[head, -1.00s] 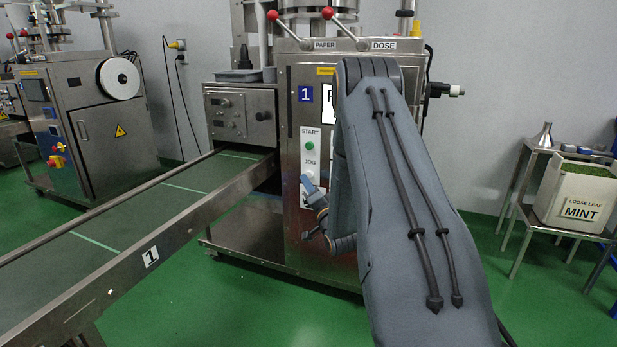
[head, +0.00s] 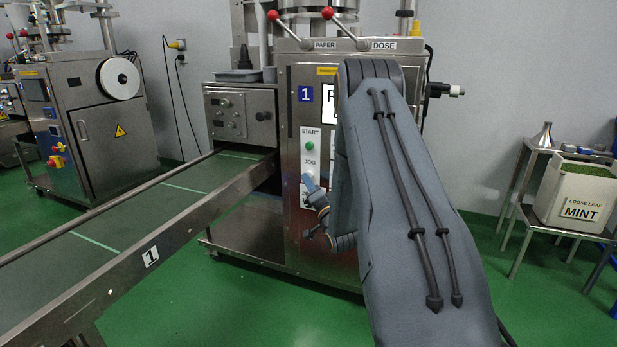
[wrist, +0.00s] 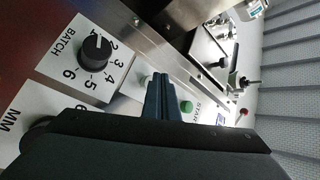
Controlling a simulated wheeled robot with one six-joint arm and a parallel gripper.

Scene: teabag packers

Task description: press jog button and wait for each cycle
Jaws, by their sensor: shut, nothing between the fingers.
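Packer 1 carries a white control strip with a green START button (head: 310,146) and a JOG label below it. My gripper (head: 308,182) is at the strip just below the JOG label, its shut fingers pointing at the panel. In the wrist view the shut fingers (wrist: 160,84) reach towards the panel, with the green START button (wrist: 187,106) to their right. A pale round button (wrist: 146,78) shows in part beside the fingertips. The fingers partly hide the jog button area, and I cannot tell whether they touch it.
A BATCH dial (wrist: 96,48) sits on the panel left of my fingers. The conveyor (head: 140,215) runs from the packer to the lower left. A LOOSE LEAF MINT box (head: 574,196) stands on a metal table at right. Green floor is open between.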

